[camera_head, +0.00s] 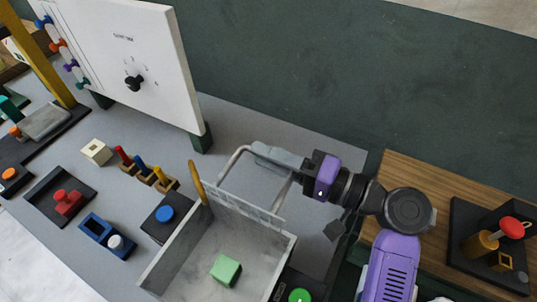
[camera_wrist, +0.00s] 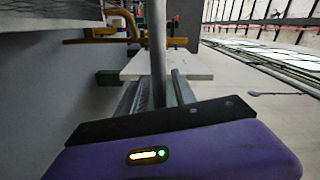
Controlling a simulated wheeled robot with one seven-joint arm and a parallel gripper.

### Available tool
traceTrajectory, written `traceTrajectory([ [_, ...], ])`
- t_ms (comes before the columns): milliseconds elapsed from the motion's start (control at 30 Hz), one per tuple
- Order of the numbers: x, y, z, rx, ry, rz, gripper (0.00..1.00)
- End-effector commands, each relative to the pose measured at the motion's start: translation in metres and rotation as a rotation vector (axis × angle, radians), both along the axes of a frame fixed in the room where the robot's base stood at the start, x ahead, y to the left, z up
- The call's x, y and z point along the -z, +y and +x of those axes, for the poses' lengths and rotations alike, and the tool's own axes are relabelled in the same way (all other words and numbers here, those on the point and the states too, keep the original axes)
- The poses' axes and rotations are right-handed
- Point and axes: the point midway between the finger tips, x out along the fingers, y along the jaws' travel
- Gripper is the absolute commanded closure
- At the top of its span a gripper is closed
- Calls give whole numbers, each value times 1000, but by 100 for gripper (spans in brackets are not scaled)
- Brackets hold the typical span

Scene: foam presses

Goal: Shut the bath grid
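The bath is a grey open-topped box (camera_head: 180,251) at the bottom middle of the head view. Its pale wire grid (camera_head: 245,207) stands raised along the bath's far edge, with a grey bent-tube handle (camera_head: 230,163) rising from it. My gripper (camera_head: 276,155) is at the top of this handle, its grey fingers overlapping the bar. In the wrist view a grey rod (camera_wrist: 158,50) runs down between the two fingers (camera_wrist: 153,95). I cannot tell whether the fingers are clamped on it. A green foam block (camera_head: 226,270) lies inside the bath.
A yellow-brown upright piece (camera_head: 197,183) stands at the bath's left corner. A blue button box (camera_head: 165,214) and small pegs (camera_head: 142,167) are to the left. A white panel (camera_head: 120,55) stands behind. A green button (camera_head: 299,295) is right of the bath.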

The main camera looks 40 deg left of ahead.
Motion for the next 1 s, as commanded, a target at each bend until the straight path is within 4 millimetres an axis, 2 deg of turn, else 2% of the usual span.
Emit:
traceTrajectory([
  [33,0,0,0,0,0,0,67],
  [200,0,0,0,0,0,0,100],
  [1000,3,-1,0,2,2,-3,100],
])
